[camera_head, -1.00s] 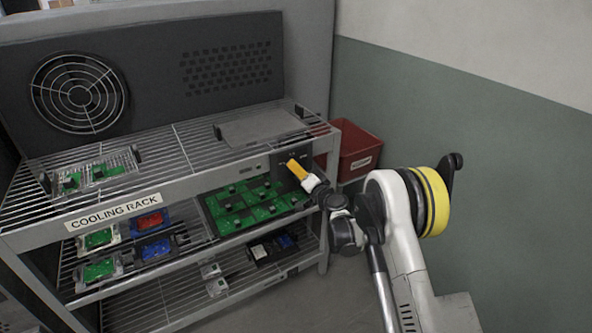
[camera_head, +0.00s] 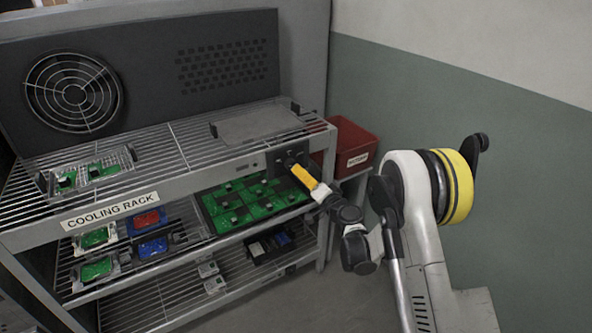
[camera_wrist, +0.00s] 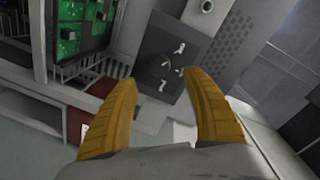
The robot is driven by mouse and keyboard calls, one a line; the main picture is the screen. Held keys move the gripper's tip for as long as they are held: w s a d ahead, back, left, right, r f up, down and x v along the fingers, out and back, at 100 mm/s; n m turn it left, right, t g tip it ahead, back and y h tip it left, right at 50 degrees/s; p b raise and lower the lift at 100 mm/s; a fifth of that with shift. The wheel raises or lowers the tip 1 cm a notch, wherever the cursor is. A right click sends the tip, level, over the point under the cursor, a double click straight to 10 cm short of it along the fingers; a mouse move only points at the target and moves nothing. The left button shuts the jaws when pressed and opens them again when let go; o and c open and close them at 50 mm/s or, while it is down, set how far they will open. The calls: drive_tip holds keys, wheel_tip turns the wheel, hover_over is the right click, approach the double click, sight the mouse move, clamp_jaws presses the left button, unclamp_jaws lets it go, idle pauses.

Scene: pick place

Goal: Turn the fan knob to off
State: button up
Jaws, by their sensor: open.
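A dark control panel (camera_head: 278,163) is set in the right end of the cooling rack's front edge, with a small dark knob (camera_head: 291,158) on it. In the wrist view the panel (camera_wrist: 150,48) faces me, with a round dial knob (camera_wrist: 164,67) and small pale marks around it. My gripper (camera_head: 296,168) has yellow fingers that point at the panel, just in front of the knob. In the wrist view my gripper (camera_wrist: 158,80) is open, with the knob between the fingertips in the picture and nothing held. Contact with the knob cannot be told. The knob's exact setting is too small to read.
The fan (camera_head: 73,91) sits behind a round grille in the rack's back panel. Green circuit boards (camera_head: 250,203) lie on the shelf below the control panel. A red bin (camera_head: 353,143) stands just right of the rack. Floor is open before the lower shelves.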

drive_tip(key=shift+v, duration=2.1)
